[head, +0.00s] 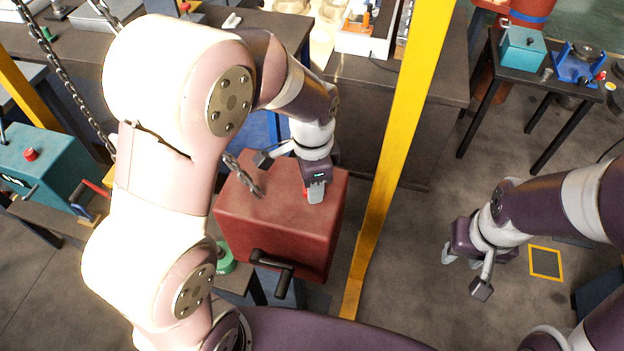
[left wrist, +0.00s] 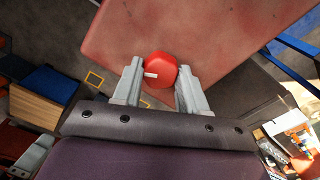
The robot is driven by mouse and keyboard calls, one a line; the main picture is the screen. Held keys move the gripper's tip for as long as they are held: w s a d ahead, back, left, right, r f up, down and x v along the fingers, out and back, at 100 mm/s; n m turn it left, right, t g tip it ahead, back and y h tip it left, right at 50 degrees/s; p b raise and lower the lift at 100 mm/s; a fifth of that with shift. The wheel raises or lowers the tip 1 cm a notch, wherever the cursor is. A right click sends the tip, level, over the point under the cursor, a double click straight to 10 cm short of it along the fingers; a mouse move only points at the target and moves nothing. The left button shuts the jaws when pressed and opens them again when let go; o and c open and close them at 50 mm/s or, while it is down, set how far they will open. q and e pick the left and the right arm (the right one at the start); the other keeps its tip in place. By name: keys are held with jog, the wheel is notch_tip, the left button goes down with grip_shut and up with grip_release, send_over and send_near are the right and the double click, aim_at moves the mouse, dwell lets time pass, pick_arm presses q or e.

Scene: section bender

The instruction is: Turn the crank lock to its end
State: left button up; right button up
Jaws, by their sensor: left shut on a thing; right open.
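A red box-shaped machine (head: 265,222) stands in the middle of the head view, with a black crank handle (head: 275,266) on its near side. On its top, a small red knob (head: 306,194) is mostly hidden by my left gripper (head: 315,192). The left wrist view shows the red knob (left wrist: 160,70) with a white mark pointing left. My left gripper (left wrist: 158,82) has its two grey fingers on either side of the knob, shut on it. My right gripper (head: 461,258) is open and empty above the floor at the right.
A yellow post (head: 392,150) rises just right of the red machine. A chain (head: 75,90) hangs at the left, its end near the machine's top. Dark benches stand behind, and a teal box (head: 522,48) sits on a far right table. Floor between post and right arm is clear.

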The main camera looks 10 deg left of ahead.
dwell(0.3)
pick_arm(q)
jog(key=o, duration=1.1)
jog(key=shift+c, duration=0.2)
jog(key=shift+r, duration=0.1)
notch_tip(320, 180, up, 6)
jog(key=shift+w+f+b, duration=0.1)
jog(key=shift+b, duration=0.35)
notch_tip(320, 180, up, 7)
jog(key=p, duration=0.6)
jog(key=shift+f, duration=0.15)
